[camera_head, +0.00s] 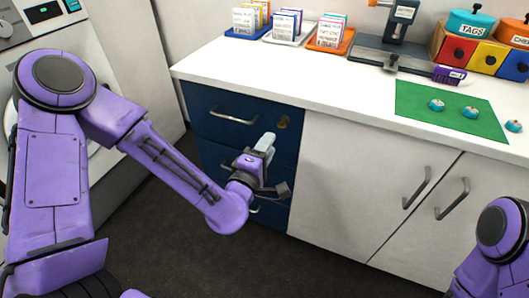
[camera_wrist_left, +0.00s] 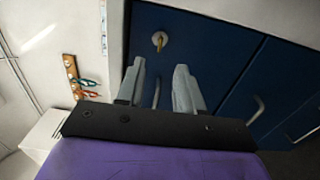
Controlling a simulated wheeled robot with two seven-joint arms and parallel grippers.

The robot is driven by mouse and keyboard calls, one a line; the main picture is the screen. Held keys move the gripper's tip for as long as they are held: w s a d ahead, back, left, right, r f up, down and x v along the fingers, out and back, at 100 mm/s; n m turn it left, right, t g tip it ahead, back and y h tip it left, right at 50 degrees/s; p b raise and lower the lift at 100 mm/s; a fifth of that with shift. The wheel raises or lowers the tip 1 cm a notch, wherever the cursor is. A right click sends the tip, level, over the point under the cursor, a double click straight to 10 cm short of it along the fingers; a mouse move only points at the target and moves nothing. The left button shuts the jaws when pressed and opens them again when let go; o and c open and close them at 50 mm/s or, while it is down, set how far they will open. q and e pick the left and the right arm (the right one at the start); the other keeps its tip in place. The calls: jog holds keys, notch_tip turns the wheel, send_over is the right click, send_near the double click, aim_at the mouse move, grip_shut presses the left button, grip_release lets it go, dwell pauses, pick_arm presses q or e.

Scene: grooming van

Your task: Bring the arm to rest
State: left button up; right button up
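My left gripper (camera_head: 267,143) hangs in front of the dark blue drawers (camera_head: 226,98), below the counter's front edge. In the left wrist view its two grey fingers (camera_wrist_left: 160,72) stand apart with nothing between them, so it is open and empty. Past the fingers that view shows a blue drawer front with a brass lock and key (camera_wrist_left: 159,40). Whether the fingers touch the drawer front is hard to tell, but a gap seems to show. Only part of my right arm shows at the lower right of the head view. The right gripper is out of view.
The white counter (camera_head: 340,90) holds card trays (camera_head: 331,38), a dark metal device (camera_head: 395,52), coloured bins (camera_head: 487,55) and a green mat (camera_head: 420,105) with small blue-topped pieces. White cupboard doors (camera_head: 372,180) with handles stand right of the drawers. The grey floor (camera_head: 290,270) in front looks clear.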

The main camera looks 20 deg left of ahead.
pick_arm(q)
jog(key=shift+s, duration=1.2)
jog(key=s+a+f+m+g+y+p, duration=0.1)
jog(key=s+a+f+m+g+p, duration=0.2)
jog(key=f, duration=0.5)
jog(key=s+a+f+m+g+p, duration=0.1)
jog(key=s+f+m+g+p, duration=0.1)
jog(key=s+f+m+g, duration=0.45)
jog(key=s+a+f+g+y+p, duration=0.1)
jog(key=s+a+f, duration=0.3)
jog(key=s, duration=0.4)
jog(key=s+a+f+m+g+y+p, duration=0.1)
jog(key=s+a+f+g+y+p, duration=0.1)
jog(key=s, duration=0.6)
jog(key=a+f+g+p, duration=0.1)
jog(key=a+g+p, duration=0.1)
jog(key=shift+s+a+f, duration=0.35)
jog(key=shift+a+f, duration=0.05)
jog(key=shift+o, duration=0.2)
jog(key=shift+m, duration=0.25)
